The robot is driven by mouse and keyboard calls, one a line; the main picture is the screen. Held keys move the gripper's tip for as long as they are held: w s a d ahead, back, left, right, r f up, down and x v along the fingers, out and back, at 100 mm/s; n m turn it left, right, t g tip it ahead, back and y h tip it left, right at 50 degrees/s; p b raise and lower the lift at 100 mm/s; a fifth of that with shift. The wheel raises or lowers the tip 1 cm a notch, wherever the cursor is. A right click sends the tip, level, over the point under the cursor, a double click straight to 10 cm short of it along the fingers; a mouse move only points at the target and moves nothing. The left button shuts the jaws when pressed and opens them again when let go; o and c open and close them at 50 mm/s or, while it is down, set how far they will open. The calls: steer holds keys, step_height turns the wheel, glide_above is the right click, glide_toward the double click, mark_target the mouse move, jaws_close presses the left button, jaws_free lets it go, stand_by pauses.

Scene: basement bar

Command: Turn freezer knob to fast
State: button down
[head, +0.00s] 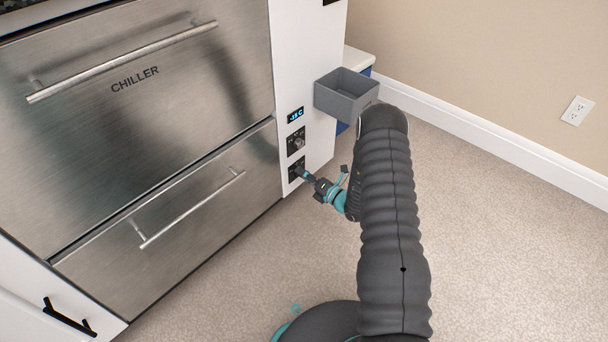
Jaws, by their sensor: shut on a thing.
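A white side panel beside the steel drawers carries a lit blue display (295,115) and two black dial plates. The upper knob (299,143) is bare and in full view. My gripper (305,174) reaches the lower dial plate (292,172) from the right and is shut on the lower knob there. That knob is mostly hidden by my fingertips. The dial markings are too small to read, so I cannot tell which setting the knob points to or which knob is labelled for the freezer.
A grey open box (334,101) juts out just above and right of my gripper. The chiller drawer (135,105) and the lower drawer (180,205) are closed, with bar handles. Carpet floor (510,240) to the right is clear up to the wall.

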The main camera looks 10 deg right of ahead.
steer(key=shift+m, duration=2.4)
steer(key=c, duration=0.8)
jaws_free()
steer(key=shift+o, duration=0.2)
steer(key=v, duration=1.2)
